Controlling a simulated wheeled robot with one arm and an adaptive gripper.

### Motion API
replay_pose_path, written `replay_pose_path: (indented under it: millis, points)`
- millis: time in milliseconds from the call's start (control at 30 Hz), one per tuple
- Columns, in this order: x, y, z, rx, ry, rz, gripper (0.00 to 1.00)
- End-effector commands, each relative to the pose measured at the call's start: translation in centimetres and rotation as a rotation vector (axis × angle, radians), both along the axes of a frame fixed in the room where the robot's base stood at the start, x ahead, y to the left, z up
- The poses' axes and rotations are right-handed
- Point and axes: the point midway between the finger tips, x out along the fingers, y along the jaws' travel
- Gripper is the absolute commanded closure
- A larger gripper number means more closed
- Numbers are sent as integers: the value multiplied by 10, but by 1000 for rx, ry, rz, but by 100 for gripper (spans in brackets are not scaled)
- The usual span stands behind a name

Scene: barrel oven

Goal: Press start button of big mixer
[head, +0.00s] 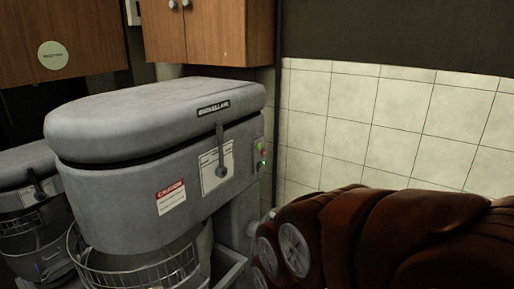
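The big grey mixer (140,195) stands at the left centre, with a rounded lid on top and a wire bowl guard (135,275) below. On its right side is a narrow control panel (261,155) with a small red button (264,153) and a small green button (263,165). Both buttons are tiny in the head view, and any marking on them is too small to read. A dark lever (220,150) hangs on the mixer's front, left of the panel. My gripper's fingers do not show, so their place relative to the buttons cannot be told.
A second grey mixer (25,165) stands at the far left. Wooden cabinets (230,30) hang above. A pale tiled wall (345,125) is at the right behind the mixer, with open space before its upper part. A large reddish-brown shape blocks the lower right.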

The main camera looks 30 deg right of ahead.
Motion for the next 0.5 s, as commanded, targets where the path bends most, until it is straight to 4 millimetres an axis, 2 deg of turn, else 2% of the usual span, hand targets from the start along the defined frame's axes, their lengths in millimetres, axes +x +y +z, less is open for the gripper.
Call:
replay_pose_path:
  millis: [33, 200, 500]
  points:
    - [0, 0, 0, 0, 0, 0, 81]
    - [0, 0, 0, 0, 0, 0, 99]
    - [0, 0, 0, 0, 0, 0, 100]
